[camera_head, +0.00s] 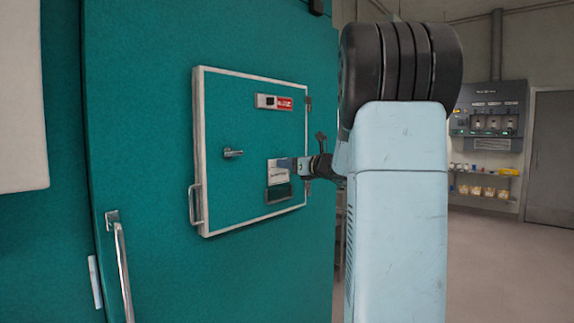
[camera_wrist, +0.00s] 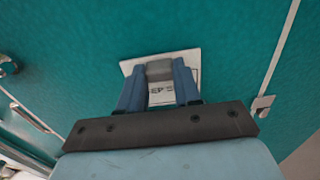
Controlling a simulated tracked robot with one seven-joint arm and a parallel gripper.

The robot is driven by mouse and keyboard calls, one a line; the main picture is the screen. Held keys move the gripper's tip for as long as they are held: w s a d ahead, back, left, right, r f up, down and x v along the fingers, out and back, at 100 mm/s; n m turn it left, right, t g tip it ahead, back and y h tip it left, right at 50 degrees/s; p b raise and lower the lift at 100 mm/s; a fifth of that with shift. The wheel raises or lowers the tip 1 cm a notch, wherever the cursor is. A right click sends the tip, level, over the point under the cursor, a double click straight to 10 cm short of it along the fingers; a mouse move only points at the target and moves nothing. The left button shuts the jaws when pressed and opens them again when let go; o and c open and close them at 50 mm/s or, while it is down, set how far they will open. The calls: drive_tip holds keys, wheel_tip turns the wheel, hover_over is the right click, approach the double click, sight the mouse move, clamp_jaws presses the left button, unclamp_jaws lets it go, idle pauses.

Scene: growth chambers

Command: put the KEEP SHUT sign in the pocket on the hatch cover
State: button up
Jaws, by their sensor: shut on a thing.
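The KEEP SHUT sign (camera_head: 278,175) is a small white card in front of the hatch cover in the head view. In the wrist view the sign (camera_wrist: 161,99) shows part of its lettering between my blue fingers. My gripper (camera_head: 291,165) is shut on it; the gripper also shows in the wrist view (camera_wrist: 159,72). The hatch cover (camera_head: 238,125) is a teal panel with a white frame. The dark pocket (camera_head: 279,194) is low on the right of the cover, just below the sign. I cannot tell whether the sign's lower edge is inside the pocket.
A red and white label (camera_head: 274,102) sits above on the cover. A small latch handle (camera_head: 233,153) is left of the sign, and a pull handle (camera_head: 196,204) is at the cover's left edge. A long door handle (camera_head: 120,262) stands lower left. Shelves (camera_head: 486,185) are far right.

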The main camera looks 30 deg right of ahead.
sight(280, 177)
drive_tip(key=shift+f, duration=2.45)
idle(2.0)
drive_tip(key=o, duration=1.2)
drive_tip(key=shift+c, duration=0.2)
drive_tip(key=v, duration=0.7)
drive_tip(key=shift+s, duration=0.15)
idle(0.5)
drive_tip(key=shift+d+r, duration=0.1)
idle(0.4)
